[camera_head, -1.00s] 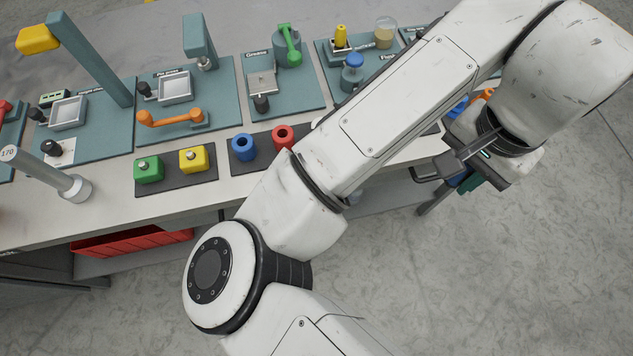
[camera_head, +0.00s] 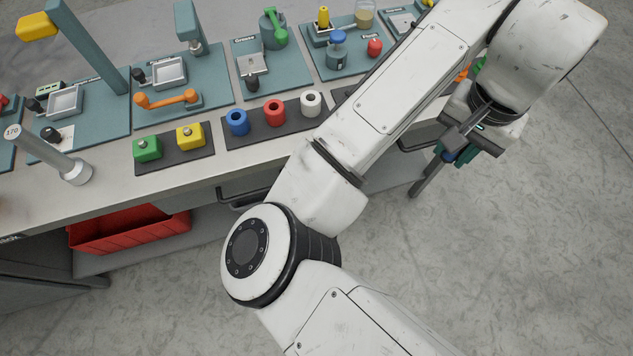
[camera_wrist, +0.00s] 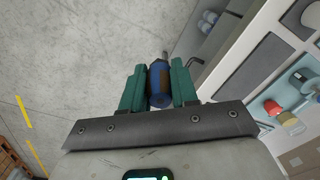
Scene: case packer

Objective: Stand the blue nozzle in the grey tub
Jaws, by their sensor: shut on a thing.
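My gripper (camera_wrist: 159,88) is shut on the blue nozzle (camera_wrist: 159,92), which sits between the two green fingers in the wrist view. The nozzle is blue with a brown patch and has a thin grey tip at its far end. In the head view my gripper (camera_head: 458,154) hangs off the front of the bench at the right, over the floor, with a bit of blue at its fingers. I cannot pick out the grey tub with certainty in either view.
The bench (camera_head: 205,178) runs across the left and top of the head view with several teal stations. Blue (camera_head: 237,122), red (camera_head: 275,113) and white (camera_head: 311,103) rings stand on a dark mat. A red bin (camera_head: 130,232) sits below. Floor at right is clear.

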